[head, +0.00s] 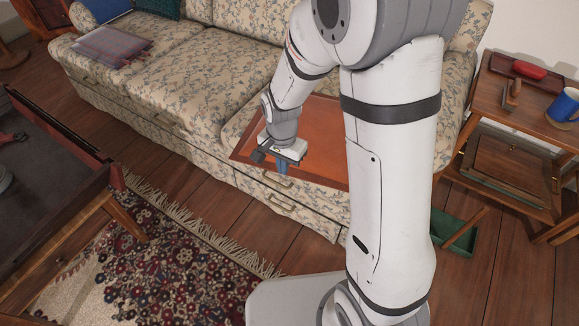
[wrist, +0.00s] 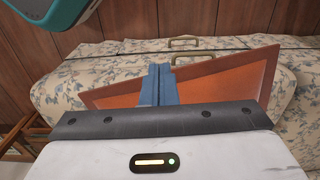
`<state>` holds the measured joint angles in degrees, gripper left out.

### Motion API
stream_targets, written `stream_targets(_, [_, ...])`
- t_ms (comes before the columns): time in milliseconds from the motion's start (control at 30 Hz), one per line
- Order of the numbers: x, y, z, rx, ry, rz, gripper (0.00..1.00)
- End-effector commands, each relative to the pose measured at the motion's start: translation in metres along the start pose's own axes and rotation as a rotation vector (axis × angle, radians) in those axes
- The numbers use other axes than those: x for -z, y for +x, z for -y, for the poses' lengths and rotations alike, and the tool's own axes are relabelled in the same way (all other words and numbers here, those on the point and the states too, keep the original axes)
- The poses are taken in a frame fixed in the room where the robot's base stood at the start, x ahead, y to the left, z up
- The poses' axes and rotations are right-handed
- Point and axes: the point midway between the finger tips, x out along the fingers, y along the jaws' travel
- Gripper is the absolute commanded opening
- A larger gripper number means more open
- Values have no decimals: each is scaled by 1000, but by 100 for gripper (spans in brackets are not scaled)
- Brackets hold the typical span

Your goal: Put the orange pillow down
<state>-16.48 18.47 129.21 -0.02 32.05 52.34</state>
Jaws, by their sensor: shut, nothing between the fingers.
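A flat orange panel (head: 325,140) with a darker border lies on the right part of the floral sofa seat (head: 210,85), partly hidden by my arm. It also shows in the wrist view (wrist: 235,85), behind my fingers. It looks thin and stiff, and I cannot tell whether it is the orange pillow; I see no other orange thing. My gripper (head: 282,166) points down near the panel's front left side. Its blue fingers (wrist: 158,72) are shut together with nothing between them. I cannot tell whether the fingertips touch the panel.
Purple-grey folded or stacked things (head: 110,46) lie on the sofa's left seat, near a dark teal cushion (head: 160,7). A wooden side table (head: 510,115) with a blue mug (head: 563,105) stands right. A green box (head: 452,230) is on the floor. A dark table (head: 45,190) stands left.

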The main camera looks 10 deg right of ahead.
Motion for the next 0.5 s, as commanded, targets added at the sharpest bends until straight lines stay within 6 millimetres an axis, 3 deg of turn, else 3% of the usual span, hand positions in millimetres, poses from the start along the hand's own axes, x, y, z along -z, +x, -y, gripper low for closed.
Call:
stream_targets(267, [-1, 32, 6, -6, 35, 5, 0])
stream_targets(500, [-1, 84, 6, -7, 34, 6, 0])
